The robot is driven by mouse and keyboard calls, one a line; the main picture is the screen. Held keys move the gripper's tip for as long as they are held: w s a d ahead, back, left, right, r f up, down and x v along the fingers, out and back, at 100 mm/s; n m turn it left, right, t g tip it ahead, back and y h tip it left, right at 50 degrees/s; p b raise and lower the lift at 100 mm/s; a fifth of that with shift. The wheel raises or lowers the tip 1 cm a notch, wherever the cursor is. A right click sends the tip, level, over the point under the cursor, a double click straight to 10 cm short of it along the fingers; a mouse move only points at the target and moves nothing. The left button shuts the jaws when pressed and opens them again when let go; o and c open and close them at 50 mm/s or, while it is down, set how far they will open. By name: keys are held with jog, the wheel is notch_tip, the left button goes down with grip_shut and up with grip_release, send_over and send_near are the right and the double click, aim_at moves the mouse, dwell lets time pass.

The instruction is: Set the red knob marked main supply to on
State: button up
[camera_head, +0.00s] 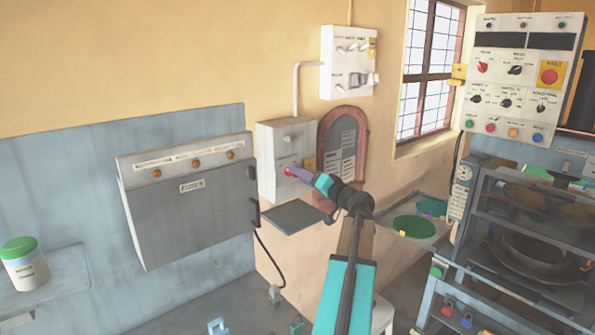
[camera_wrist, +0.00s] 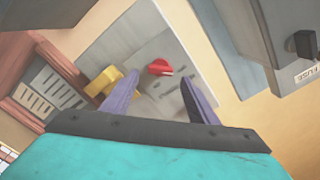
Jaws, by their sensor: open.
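A red knob (camera_wrist: 160,67) sits on a pale grey plate in the wrist view, ahead of my fingertips. It shows as a small red spot (camera_head: 288,171) on the front of the grey wall box (camera_head: 268,150) in the head view. My gripper (camera_wrist: 157,88) is open, its two purple fingers pointing at the plate with the knob between their lines. It also shows in the head view (camera_head: 293,173), close to the knob; whether it touches the knob cannot be told. Nothing is held. The marking by the knob is too small to read.
A yellow part (camera_wrist: 102,80) juts out beside the left finger in the wrist view. A grey cabinet (camera_head: 195,200) stands left of the wall box, and a brown arched board (camera_head: 342,150) right of it. A control panel (camera_head: 515,85) with another red knob (camera_head: 482,67) hangs far right.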

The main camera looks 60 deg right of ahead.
jog(key=shift+p+x, duration=0.55)
jog(key=shift+x, duration=1.2)
jog(key=c, duration=1)
jog(key=shift+c, duration=0.2)
jog(key=shift+f+m+b, duration=0.1)
jog(key=shift+m+b, duration=0.3)
jog(key=shift+f+m, duration=0.2)
jog(key=shift+m, duration=4.1)
jog(key=shift+f+m, duration=0.15)
jog(key=shift+m, duration=4.15)
